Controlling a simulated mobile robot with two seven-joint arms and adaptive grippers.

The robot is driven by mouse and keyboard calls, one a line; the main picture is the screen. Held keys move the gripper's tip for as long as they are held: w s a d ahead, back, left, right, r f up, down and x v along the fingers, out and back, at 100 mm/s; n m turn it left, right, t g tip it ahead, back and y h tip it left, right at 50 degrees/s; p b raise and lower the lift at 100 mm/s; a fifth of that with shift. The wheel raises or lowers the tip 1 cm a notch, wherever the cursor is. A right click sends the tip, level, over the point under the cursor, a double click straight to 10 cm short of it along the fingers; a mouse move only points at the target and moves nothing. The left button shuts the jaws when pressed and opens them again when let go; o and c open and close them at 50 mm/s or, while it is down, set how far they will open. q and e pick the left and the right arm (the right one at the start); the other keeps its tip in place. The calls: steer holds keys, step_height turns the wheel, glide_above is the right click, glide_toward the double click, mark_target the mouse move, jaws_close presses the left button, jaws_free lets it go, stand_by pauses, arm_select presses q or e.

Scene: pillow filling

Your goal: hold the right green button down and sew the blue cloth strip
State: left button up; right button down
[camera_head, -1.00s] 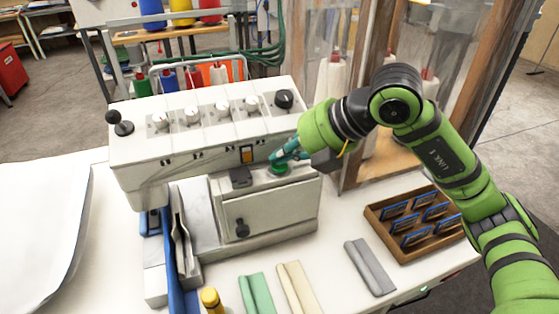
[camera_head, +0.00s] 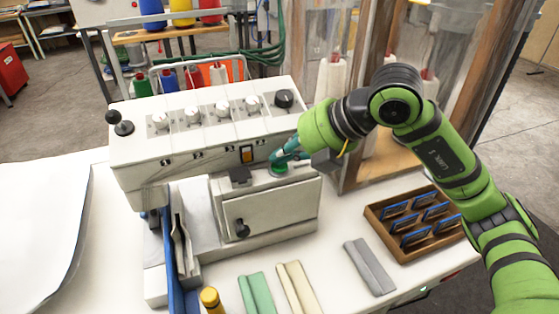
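The sewing machine (camera_head: 270,212) is a white block with knobs on a white table. The green button (camera_head: 280,169) sits on the ledge at its right front. My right gripper (camera_head: 277,158) comes in from the right, its teal fingertips at the button, seemingly touching it; whether the button is pressed I cannot tell. The fingers look closed together, with nothing seen between them. The blue cloth strip (camera_head: 184,294) runs along the machine's left side, by the metal guide (camera_head: 181,240), toward the front edge of the picture. My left gripper is out of view.
A green strip (camera_head: 257,292), a cream strip (camera_head: 296,287) and a grey strip (camera_head: 369,267) lie in front. A wooden tray (camera_head: 429,252) with blue-edged tags stands at right. A yellow-capped object (camera_head: 210,299) is at the front. A white sheet (camera_head: 35,225) covers the left.

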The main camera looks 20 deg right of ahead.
mark_target(284, 166)
steer(key=shift+r+p, duration=0.7)
steer(key=shift+r, duration=0.2)
step_height(284, 166, up, 5)
steer(key=p, duration=0.4)
steer(key=shift+r, duration=0.1)
